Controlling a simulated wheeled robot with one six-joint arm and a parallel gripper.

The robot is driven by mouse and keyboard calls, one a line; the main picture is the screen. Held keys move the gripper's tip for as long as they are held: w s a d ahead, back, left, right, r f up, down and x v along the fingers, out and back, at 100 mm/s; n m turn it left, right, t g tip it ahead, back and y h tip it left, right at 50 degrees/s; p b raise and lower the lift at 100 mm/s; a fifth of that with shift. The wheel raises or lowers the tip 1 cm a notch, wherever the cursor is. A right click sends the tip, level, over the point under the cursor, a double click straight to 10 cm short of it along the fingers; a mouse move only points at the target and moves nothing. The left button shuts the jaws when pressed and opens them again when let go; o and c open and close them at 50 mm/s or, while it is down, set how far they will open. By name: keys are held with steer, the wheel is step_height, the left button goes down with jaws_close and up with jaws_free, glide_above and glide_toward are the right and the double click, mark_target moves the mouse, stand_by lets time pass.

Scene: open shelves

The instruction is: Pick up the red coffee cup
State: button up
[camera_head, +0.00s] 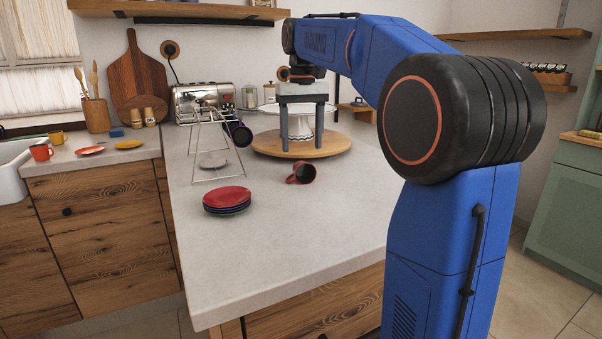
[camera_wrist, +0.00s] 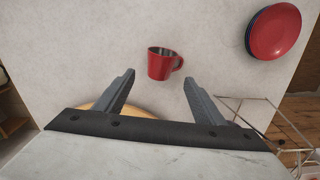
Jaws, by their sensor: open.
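The red coffee cup (camera_head: 302,173) is on the grey counter and appears to lie on its side, its dark opening toward the right. It also shows in the wrist view (camera_wrist: 160,66), beyond and between the fingertips, with its handle to the right. My gripper (camera_head: 302,143) is open and empty, pointing down above the counter behind the cup. In the wrist view its two fingers (camera_wrist: 159,78) stand wide apart, and the cup is not between them. Nothing hides the cup in the wrist view.
A stack of red and dark plates (camera_head: 227,198) stands left of the cup. A wire rack (camera_head: 214,150) holds a dark mug. A round wooden board (camera_head: 265,148) with a white cake stand is behind. Another orange-red cup (camera_head: 41,152) is by the sink. The front counter is clear.

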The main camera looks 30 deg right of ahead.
mark_target(302, 162)
steer(key=shift+s+f, duration=0.15)
steer(key=shift+f, duration=3.1)
steer(key=c, duration=1.3)
steer(key=shift+r, duration=0.1)
step_height(302, 162, up, 10)
steer(key=shift+f, duration=0.1)
